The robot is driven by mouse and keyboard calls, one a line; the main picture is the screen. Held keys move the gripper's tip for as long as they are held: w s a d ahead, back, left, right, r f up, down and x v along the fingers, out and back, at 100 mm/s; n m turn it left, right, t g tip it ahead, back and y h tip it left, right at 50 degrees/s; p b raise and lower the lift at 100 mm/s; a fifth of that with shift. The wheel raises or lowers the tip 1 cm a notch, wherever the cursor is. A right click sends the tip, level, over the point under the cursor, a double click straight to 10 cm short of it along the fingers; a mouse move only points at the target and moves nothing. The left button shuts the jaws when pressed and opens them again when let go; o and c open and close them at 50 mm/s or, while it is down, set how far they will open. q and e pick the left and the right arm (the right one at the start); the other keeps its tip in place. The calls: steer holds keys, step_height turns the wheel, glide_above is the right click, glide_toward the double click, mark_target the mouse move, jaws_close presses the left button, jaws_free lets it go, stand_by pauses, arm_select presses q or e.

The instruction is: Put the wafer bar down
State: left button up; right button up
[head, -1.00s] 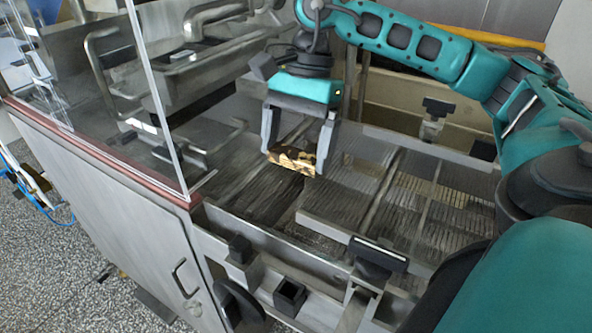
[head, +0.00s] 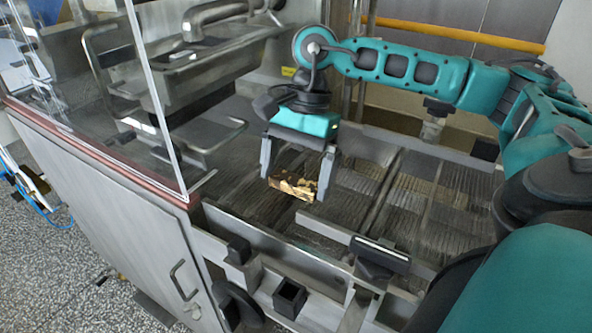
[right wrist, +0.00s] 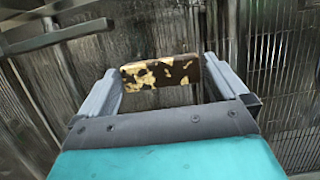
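The wafer bar (head: 293,188) is a small block, dark brown with gold-yellow patches. My right gripper (head: 294,184) is shut on it, with one finger at each end of the bar. In the right wrist view the bar (right wrist: 161,73) spans between the two fingertips. The bar is over the wire mesh belt (head: 420,205); I cannot tell whether its underside touches the mesh. My left gripper is not in view.
A clear panel (head: 155,100) and a metal cabinet (head: 110,205) stand at the left. Bent metal pipes (head: 225,12) are behind. A metal rail with black blocks (head: 289,297) runs along the front. Bare mesh lies to the right of the gripper.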

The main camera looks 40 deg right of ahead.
steer(key=p+v, duration=0.1)
steer(key=v, duration=1.1)
steer(key=shift+r, duration=0.2)
steer(key=shift+s, duration=0.1)
